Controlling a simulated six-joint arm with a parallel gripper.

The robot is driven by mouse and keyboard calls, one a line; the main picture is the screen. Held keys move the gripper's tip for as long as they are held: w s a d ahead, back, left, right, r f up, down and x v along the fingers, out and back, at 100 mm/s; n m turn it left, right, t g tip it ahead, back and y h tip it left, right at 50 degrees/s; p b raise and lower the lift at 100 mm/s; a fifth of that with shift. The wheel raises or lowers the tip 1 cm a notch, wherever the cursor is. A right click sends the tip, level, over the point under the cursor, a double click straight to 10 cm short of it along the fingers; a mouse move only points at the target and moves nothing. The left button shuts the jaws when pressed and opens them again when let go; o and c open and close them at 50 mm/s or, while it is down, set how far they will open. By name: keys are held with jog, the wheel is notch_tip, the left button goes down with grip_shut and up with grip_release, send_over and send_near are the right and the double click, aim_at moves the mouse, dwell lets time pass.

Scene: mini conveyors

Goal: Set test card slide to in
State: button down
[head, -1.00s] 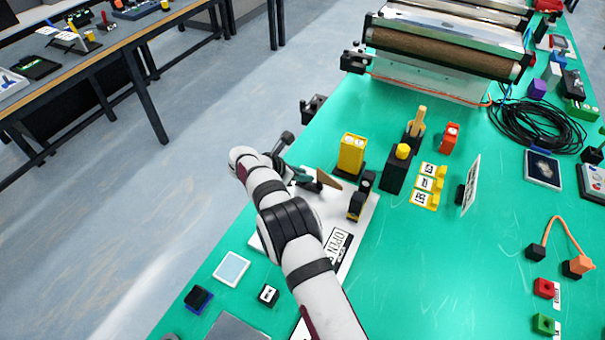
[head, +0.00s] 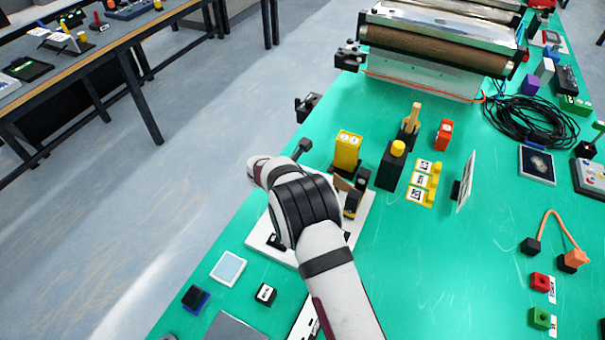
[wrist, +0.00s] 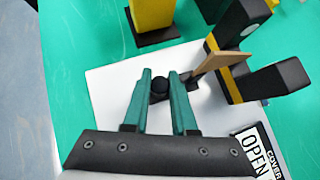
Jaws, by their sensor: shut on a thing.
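The test card slide sits on a white plate (wrist: 110,105), with a black round knob (wrist: 160,86) and a tan card (wrist: 217,61) to its right. My gripper (wrist: 160,73) has its teal fingers on either side of the knob and is shut on it. The card's far end reaches in beside the black and yellow posts (wrist: 238,80); how deep it sits between them is unclear. In the head view my arm hides the gripper and knob, while the tan card (head: 342,184) shows just behind it, against the posts (head: 360,181).
A yellow block (head: 347,150) stands behind the plate, and a black block with a yellow button (head: 390,167) stands to its right. An OPEN COVER label (wrist: 258,150) lies at lower right in the wrist view.

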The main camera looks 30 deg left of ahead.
jog(key=shift+d, duration=0.95)
jog(key=c, duration=0.7)
grip_release()
jog(key=shift+a, duration=0.1)
jog(key=v, duration=1.5)
jog(key=shift+s+r, duration=0.3)
